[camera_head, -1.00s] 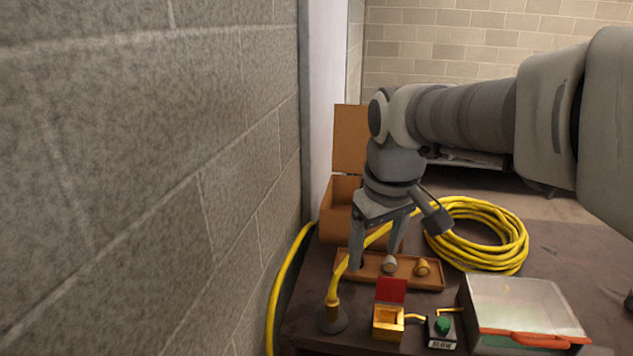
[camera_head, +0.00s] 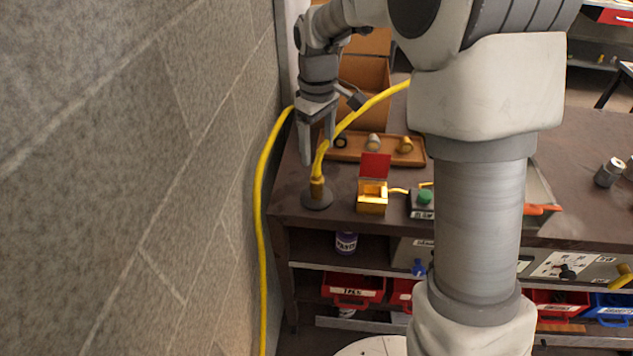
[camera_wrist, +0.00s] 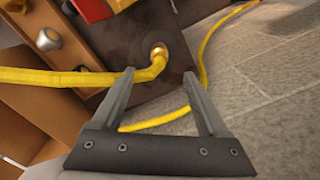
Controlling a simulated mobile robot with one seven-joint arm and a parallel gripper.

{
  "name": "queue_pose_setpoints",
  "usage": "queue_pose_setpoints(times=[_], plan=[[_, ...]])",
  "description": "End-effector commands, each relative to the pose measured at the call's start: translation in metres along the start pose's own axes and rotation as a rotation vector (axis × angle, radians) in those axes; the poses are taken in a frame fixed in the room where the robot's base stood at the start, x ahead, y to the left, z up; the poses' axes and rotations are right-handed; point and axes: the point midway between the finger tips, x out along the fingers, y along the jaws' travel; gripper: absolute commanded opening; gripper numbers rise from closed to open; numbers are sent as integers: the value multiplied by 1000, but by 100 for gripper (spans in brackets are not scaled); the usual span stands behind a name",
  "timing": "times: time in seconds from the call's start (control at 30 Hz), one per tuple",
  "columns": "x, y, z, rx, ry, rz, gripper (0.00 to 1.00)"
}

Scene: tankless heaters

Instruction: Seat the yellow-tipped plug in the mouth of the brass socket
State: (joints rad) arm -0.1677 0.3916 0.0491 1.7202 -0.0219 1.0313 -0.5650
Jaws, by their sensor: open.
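A yellow cable runs down to an upright yellow cable end (camera_head: 317,172) with a brass collar (camera_head: 317,188), standing on a round dark base (camera_head: 318,200). The cable end and collar also show in the wrist view (camera_wrist: 158,54). My gripper (camera_head: 318,150) is open and empty just above it, fingers pointing down, with the cable passing close by the fingers. A brass box with a raised red lid (camera_head: 372,197) stands open to the right. Behind it, a brown tray (camera_head: 345,155) holds a grey-tipped piece (camera_head: 374,142) and a yellowish-tipped piece (camera_head: 404,145). Which piece is the plug is unclear.
A box with a green button (camera_head: 424,200) stands right of the brass box, joined by a short yellow cable. A block wall (camera_head: 180,150) rises close on the left. An open cardboard box (camera_head: 365,75) stands behind. My arm hides the table's middle.

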Motion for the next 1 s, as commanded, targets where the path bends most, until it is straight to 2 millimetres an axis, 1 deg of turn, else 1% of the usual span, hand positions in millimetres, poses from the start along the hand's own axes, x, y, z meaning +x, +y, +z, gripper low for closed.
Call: queue_pose_setpoints(times=[0.03, 0.1, 0.2, 0.47, 0.7, 0.83, 1.0], plan=[[13, -1, 1, 0, -4, -3, 77], [27, 0, 1, 1, -4, -2, 77], [42, 0, 0, 1, -2, -1, 77], [60, 0, 0, 1, -2, -1, 77], [96, 0, -3, 1, -2, -1, 77], [104, 1, -3, 1, 2, 1, 77], [105, 1, -3, 1, 3, 1, 77]])
